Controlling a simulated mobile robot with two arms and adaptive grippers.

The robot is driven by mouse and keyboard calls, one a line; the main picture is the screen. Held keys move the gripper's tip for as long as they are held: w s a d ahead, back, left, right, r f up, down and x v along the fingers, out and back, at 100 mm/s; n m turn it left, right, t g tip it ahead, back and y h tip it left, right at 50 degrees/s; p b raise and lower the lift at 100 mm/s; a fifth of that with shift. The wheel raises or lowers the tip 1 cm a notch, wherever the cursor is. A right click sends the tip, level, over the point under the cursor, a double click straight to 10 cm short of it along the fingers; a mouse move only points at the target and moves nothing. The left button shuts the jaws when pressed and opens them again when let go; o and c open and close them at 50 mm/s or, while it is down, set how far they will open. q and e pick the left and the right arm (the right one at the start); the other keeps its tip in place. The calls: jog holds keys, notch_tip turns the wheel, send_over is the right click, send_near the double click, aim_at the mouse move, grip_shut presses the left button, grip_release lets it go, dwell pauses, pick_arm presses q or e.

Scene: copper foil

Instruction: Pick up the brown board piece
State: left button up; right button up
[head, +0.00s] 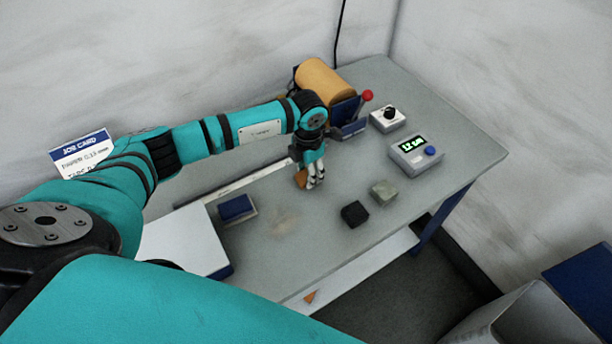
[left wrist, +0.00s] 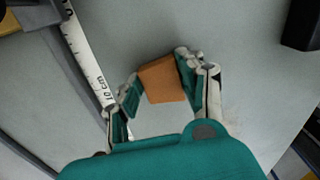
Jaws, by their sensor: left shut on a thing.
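The brown board piece (left wrist: 163,82) is a small orange-brown block between the fingers of my left gripper in the left wrist view. In the head view the piece (head: 300,179) shows at the left side of the fingers, partly hidden by them. My left gripper (head: 311,184) points down at the grey table top and is shut on the piece. I cannot tell whether the piece touches the table. My right gripper is not in view.
A black block (head: 354,214) and a grey-green block (head: 384,192) lie to the right. A display box (head: 415,155), a knob box (head: 387,119) and a copper-coloured roll (head: 325,80) stand farther back. A blue pad (head: 236,208) lies left. A ruler strip (left wrist: 88,56) runs beside the gripper.

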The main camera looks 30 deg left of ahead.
pick_arm(q)
jog(key=shift+r, duration=0.1)
jog(key=shift+r+b, duration=0.5)
jog(key=shift+r, duration=0.05)
jog(key=shift+s+r+b, duration=0.15)
jog(key=shift+r+b, duration=0.15)
jog(key=shift+r, duration=0.2)
jog(key=shift+s+r+b, duration=0.15)
jog(key=shift+r+b, duration=0.15)
jog(key=shift+r, duration=0.2)
jog(key=s+d+b, duration=0.1)
jog(key=s, duration=0.3)
jog(key=s+d+r+b, duration=0.1)
jog(key=s+d, duration=0.1)
jog(key=s, duration=0.3)
jog(key=s+d+b, duration=0.1)
jog(key=s, duration=0.3)
jog(key=shift+s+d+r+b, duration=0.25)
jog(key=shift+s+b, duration=0.1)
jog(key=shift+b, duration=0.05)
jog(key=shift+s+d+r, duration=0.1)
jog(key=shift+s+d, duration=0.05)
jog(key=shift+s, duration=0.35)
